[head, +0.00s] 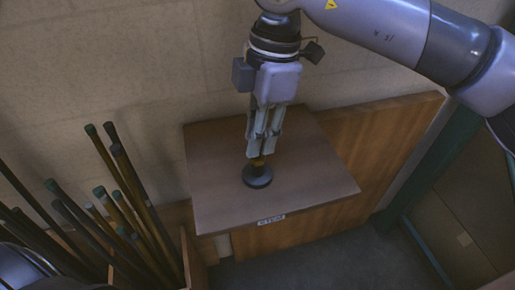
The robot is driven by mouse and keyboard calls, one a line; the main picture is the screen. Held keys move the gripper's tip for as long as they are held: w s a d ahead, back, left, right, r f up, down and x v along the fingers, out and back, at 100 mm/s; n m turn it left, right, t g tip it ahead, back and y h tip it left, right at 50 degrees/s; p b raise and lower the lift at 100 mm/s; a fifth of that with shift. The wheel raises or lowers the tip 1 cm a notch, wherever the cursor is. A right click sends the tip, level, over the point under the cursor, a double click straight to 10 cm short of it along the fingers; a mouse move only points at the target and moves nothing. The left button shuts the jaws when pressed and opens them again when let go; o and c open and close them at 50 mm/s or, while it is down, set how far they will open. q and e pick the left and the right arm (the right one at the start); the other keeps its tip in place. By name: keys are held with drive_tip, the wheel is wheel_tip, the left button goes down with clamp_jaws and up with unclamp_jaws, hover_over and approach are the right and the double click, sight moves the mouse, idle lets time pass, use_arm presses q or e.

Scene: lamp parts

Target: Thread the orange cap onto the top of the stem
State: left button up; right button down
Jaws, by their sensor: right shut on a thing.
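The stem's round dark base (257,178) stands upright on the brown table. My right gripper (258,154) points straight down over it, its fingers shut close above the base. A small orange-brown piece shows at the fingertips. It seems to be the orange cap, mostly hidden by the fingers. The upper part of the stem is also hidden there, so I cannot tell whether cap and stem touch or how far they engage. My left gripper is not in view.
The brown table (320,183) is otherwise bare and has a white label (271,220) on its front edge. A wooden panel (385,135) and a pale block wall stand behind. Several dark rods with green ends (117,155) lean in a wooden bin at lower left.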

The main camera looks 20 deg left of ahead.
drive_tip(key=shift+f+m+b, duration=0.15)
drive_tip(key=shift+m+b, duration=0.65)
drive_tip(key=shift+m, duration=0.3)
drive_tip(key=c, duration=1.3)
unclamp_jaws()
drive_tip(key=shift+r, duration=0.2)
drive_tip(key=r, duration=0.4)
drive_tip(key=d+r, duration=0.1)
drive_tip(key=r, duration=0.2)
drive_tip(key=w+r, duration=0.1)
drive_tip(key=r, duration=0.3)
drive_tip(key=shift+d+r, duration=0.3)
drive_tip(key=shift+r, duration=0.05)
